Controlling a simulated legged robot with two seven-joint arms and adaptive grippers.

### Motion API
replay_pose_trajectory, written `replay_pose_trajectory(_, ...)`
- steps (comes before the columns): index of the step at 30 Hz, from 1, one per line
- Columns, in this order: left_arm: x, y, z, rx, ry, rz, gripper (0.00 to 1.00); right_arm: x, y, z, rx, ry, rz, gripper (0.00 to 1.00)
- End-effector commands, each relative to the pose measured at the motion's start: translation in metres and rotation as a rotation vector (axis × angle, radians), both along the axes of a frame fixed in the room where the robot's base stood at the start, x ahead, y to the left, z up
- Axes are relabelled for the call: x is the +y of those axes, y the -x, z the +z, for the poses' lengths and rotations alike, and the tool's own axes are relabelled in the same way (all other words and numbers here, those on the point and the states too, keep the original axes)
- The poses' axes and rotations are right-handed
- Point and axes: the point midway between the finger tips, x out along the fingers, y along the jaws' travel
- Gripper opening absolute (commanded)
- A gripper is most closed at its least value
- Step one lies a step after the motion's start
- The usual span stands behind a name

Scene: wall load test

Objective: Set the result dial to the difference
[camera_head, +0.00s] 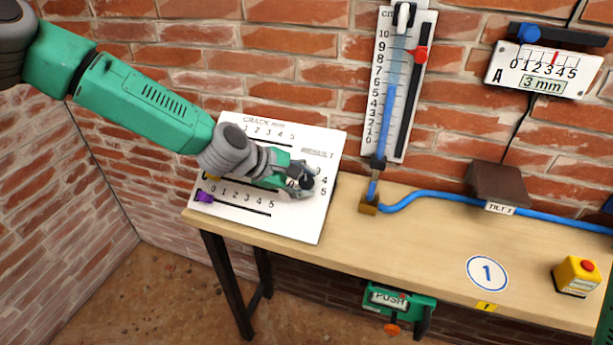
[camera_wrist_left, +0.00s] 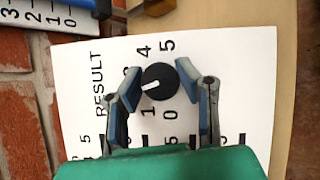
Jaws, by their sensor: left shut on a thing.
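The result dial is a black round knob with a white pointer mark (camera_wrist_left: 158,80), on a tilted white panel (camera_head: 298,222) lying on the bench. My left gripper (camera_head: 303,182) is over it and shut on the knob, a finger on each side, as the left wrist view shows (camera_wrist_left: 159,82). The white mark points left and slightly down in that view. The digits 0, 1, 4 and 5 show around the knob; a finger covers those on the left side. The panel also has a crack scale at its top and a lower scale with a purple slider (camera_head: 204,197) near 0. My right gripper is not in view.
Gauge A (camera_head: 543,70) on the wall shows a red pointer near 3 and reads "3 mm". A tall wall scale (camera_head: 398,80) has a blue tube and red slider. A blue hose (camera_head: 450,196) crosses the bench (camera_head: 400,250). A yellow button box (camera_head: 576,275) stands right.

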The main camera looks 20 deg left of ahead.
Motion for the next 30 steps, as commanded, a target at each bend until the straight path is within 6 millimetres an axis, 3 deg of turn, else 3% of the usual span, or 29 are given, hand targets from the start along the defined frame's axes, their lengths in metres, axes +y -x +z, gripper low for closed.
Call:
replay_pose_trajectory(15, 0.001, 0.000, 0.002, -0.007, -0.287, -0.405, 0.00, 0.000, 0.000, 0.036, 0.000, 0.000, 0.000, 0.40)
replay_pose_trajectory(30, 0.000, -0.001, 0.001, -0.018, -0.557, -0.792, 0.00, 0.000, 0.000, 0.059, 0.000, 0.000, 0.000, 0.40)
